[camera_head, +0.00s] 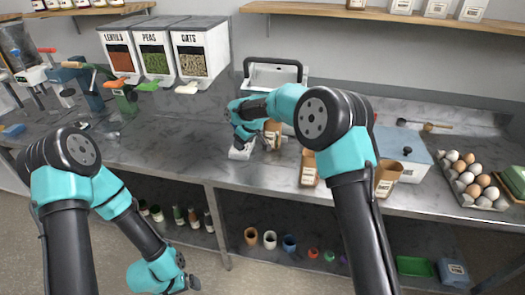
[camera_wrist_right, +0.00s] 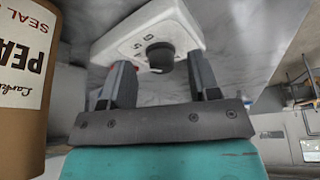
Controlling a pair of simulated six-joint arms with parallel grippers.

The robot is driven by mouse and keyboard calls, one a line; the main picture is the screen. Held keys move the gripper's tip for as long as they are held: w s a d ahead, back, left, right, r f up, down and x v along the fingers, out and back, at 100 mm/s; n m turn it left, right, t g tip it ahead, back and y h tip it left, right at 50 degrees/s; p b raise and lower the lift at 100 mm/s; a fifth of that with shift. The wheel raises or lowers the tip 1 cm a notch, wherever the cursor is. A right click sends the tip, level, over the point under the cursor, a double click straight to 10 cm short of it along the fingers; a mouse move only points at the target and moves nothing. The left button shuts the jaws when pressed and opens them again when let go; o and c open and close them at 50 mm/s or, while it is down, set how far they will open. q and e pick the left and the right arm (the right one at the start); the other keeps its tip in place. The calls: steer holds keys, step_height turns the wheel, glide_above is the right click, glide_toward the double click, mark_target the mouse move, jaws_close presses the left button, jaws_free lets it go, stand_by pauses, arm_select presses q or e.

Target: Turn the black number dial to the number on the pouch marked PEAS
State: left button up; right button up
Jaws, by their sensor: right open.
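The black number dial (camera_wrist_right: 160,56) sits on a white box (camera_wrist_right: 128,32) with dark digits on its face, seen at an angle in the right wrist view. My right gripper (camera_wrist_right: 161,72) is open, its fingers on either side of the dial with gaps showing. In the head view the white box (camera_head: 241,152) is on the counter, partly hidden by my right gripper (camera_head: 245,137). The brown PEAS pouch (camera_wrist_right: 22,85) stands close beside the gripper; its number is out of frame. My left gripper (camera_head: 188,284) hangs low in front of the counter; its fingers are unclear.
Another brown pouch (camera_head: 309,170) and an OATS pouch (camera_head: 388,180) stand on the counter (camera_head: 170,150) to the right. A blue-grey box (camera_head: 408,150) and an egg tray (camera_head: 472,185) are further right.

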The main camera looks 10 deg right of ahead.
steer(key=s+d, duration=0.7)
steer(key=d, duration=0.1)
steer(key=shift+s, duration=0.2)
steer(key=shift+a, duration=0.1)
